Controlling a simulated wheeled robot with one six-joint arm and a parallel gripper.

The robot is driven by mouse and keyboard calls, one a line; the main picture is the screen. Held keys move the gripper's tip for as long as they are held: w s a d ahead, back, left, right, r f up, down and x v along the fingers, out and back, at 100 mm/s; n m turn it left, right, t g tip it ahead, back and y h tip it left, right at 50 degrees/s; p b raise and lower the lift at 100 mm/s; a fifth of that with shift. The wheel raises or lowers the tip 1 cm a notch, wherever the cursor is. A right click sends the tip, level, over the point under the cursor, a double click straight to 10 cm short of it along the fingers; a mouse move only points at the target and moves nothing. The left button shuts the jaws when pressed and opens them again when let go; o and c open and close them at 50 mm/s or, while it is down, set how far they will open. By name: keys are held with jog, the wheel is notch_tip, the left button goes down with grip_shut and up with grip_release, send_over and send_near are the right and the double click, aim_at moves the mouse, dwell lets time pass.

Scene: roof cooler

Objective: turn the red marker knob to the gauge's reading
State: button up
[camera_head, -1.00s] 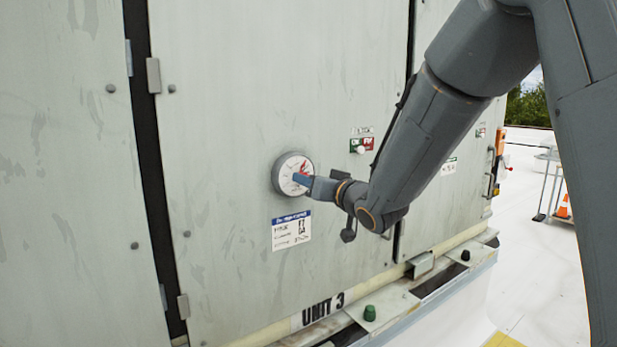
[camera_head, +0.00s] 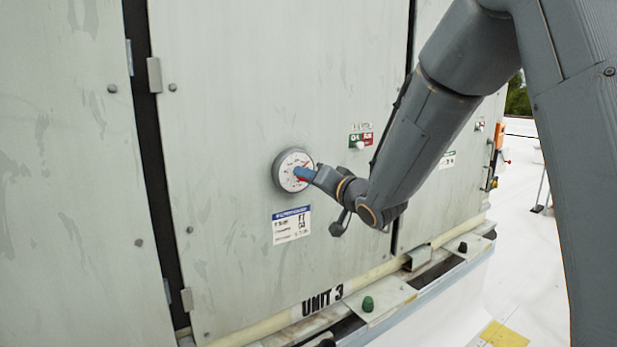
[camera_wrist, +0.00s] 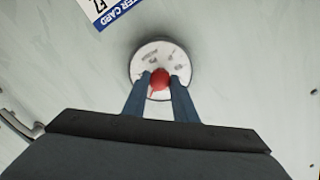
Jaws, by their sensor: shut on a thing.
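The round white gauge (camera_head: 290,170) is mounted on the pale green panel of the unit. It also shows in the wrist view (camera_wrist: 165,53). The red marker knob (camera_wrist: 160,78) sits at the gauge's middle, between my two blue fingers. My gripper (camera_wrist: 160,82) is shut on the knob. In the head view my gripper (camera_head: 304,174) reaches the dial from the right and covers part of its face. The gauge's reading is too small to make out.
A blue-topped card (camera_head: 291,225) is fixed below the gauge. A green and red switch plate (camera_head: 361,140) sits to the right, near my forearm. A ledge with a green cap (camera_head: 368,304) runs along the unit's foot.

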jog(key=o, duration=1)
jog(key=shift+o, duration=0.2)
jog(key=shift+s+d, duration=0.1)
jog(key=b+v, duration=0.2)
jog(key=v, duration=0.5)
jog(key=shift+s+b, duration=0.15)
jog(key=shift+b, duration=0.2)
jog(key=shift+d, duration=0.2)
